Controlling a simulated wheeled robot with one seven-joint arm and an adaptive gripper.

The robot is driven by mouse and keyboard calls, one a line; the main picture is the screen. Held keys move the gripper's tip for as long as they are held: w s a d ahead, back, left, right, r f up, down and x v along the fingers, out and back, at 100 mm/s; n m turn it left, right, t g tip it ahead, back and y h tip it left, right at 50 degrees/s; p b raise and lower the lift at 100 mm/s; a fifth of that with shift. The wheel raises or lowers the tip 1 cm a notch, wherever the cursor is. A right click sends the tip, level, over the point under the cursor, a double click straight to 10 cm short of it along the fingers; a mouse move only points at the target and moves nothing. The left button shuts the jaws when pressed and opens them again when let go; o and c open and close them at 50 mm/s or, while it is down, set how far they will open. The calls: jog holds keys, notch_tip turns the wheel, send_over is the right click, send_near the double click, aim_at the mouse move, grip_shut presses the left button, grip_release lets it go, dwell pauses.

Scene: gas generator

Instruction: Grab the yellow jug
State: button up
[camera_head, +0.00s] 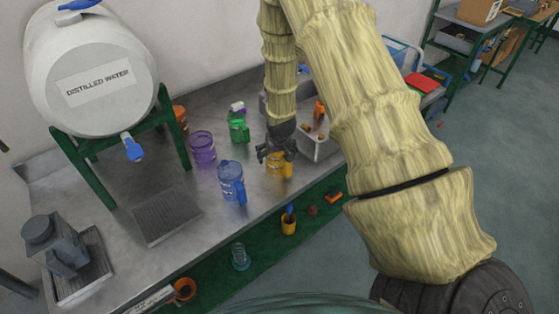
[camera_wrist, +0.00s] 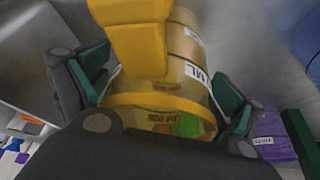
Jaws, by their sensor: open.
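The yellow jug (camera_head: 285,168) stands on the grey bench in the head view, partly hidden behind my gripper (camera_head: 276,149). In the wrist view the see-through yellow jug (camera_wrist: 185,60) fills the middle, with its solid yellow handle (camera_wrist: 135,38) toward the upper left and its ring-shaped rim toward me. My gripper also shows in the wrist view (camera_wrist: 160,88), open, with one green-padded finger on each side of the jug. I cannot tell whether either finger touches it.
A blue jug (camera_head: 231,180), a purple jug (camera_head: 203,147) and a green bottle (camera_head: 238,125) stand left of the gripper. A grey bin (camera_head: 325,150) is close on its right. A distilled water tank (camera_head: 95,75) on a green stand is at the left.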

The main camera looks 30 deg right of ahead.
jog(key=shift+c, duration=0.3)
jog(key=c, duration=1)
jog(key=shift+o, duration=0.2)
jog(key=shift+s, duration=0.1)
jog(key=shift+r, duration=0.1)
